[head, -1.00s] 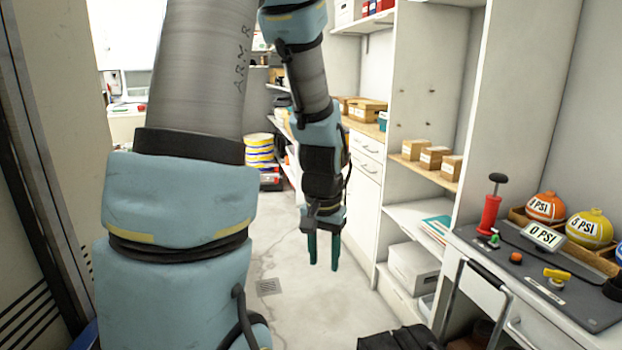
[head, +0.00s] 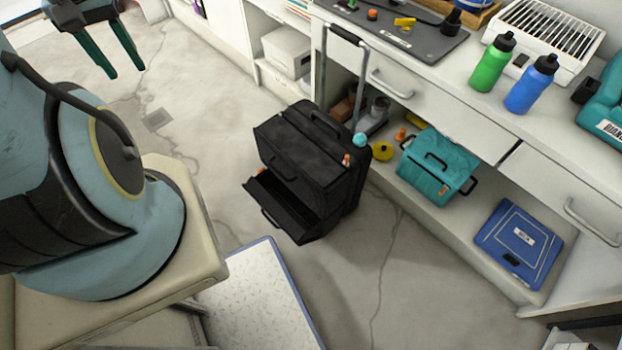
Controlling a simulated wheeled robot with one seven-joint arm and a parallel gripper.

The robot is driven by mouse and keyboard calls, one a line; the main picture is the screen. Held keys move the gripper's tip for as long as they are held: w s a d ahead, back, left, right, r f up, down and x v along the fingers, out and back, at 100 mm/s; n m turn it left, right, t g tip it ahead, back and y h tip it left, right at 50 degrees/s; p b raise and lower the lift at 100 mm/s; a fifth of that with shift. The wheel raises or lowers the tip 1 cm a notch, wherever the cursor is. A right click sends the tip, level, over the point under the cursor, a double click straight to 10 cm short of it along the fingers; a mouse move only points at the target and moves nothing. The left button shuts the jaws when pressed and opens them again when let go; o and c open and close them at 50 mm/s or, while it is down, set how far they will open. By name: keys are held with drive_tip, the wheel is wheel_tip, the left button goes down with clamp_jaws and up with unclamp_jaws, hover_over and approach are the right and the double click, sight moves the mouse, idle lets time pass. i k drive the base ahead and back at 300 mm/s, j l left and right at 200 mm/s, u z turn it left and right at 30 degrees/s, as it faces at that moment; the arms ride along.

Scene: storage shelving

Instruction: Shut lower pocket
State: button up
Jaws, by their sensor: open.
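A black wheeled case (head: 322,150) stands on the floor in front of the workbench, with its pull handle raised. Its lower pocket (head: 287,212) hangs open toward the lower left, like a tilted-out drawer with a small handle on its front. The upper front of the case looks closed. My gripper (head: 128,72) is at the upper left of the head view, with two dark green fingers apart and nothing between them. It is well away from the case, to its left.
A white speckled board (head: 262,305) with a blue edge lies below the case. A teal bag (head: 437,165) and a blue flat case (head: 518,243) sit on the low shelf at right. Green (head: 492,62) and blue (head: 531,84) bottles stand on the worktop. Floor left of the case is clear.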

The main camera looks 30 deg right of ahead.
sight(259, 188)
drive_tip(key=k+j, duration=0.1)
drive_tip(key=j, duration=0.4)
drive_tip(key=k+j, duration=0.1)
drive_tip(key=j, duration=0.4)
drive_tip(key=k+j, duration=0.1)
drive_tip(key=j, duration=0.4)
drive_tip(key=k+j, duration=0.1)
drive_tip(key=j, duration=0.35)
drive_tip(key=k+j, duration=0.1)
drive_tip(key=j, duration=0.4)
drive_tip(key=k+j+z, duration=0.1)
drive_tip(key=j+z, duration=0.3)
drive_tip(key=k+j+z, duration=0.15)
drive_tip(key=j+z, duration=0.2)
drive_tip(key=k+j+z, duration=0.2)
drive_tip(key=z, duration=0.2)
drive_tip(key=j+z, duration=0.15)
drive_tip(key=z, duration=0.65)
drive_tip(key=l+u, duration=0.1)
drive_tip(key=u, duration=0.65)
drive_tip(key=i+l+u, duration=0.15)
drive_tip(key=u, duration=0.15)
drive_tip(key=i+l+u, duration=0.15)
drive_tip(key=l+u, duration=0.15)
drive_tip(key=i+l+u, duration=0.1)
drive_tip(key=l+u, duration=0.55)
drive_tip(key=i+l, duration=0.1)
drive_tip(key=l, duration=0.75)
drive_tip(key=i+l+u, duration=0.1)
drive_tip(key=l, duration=0.7)
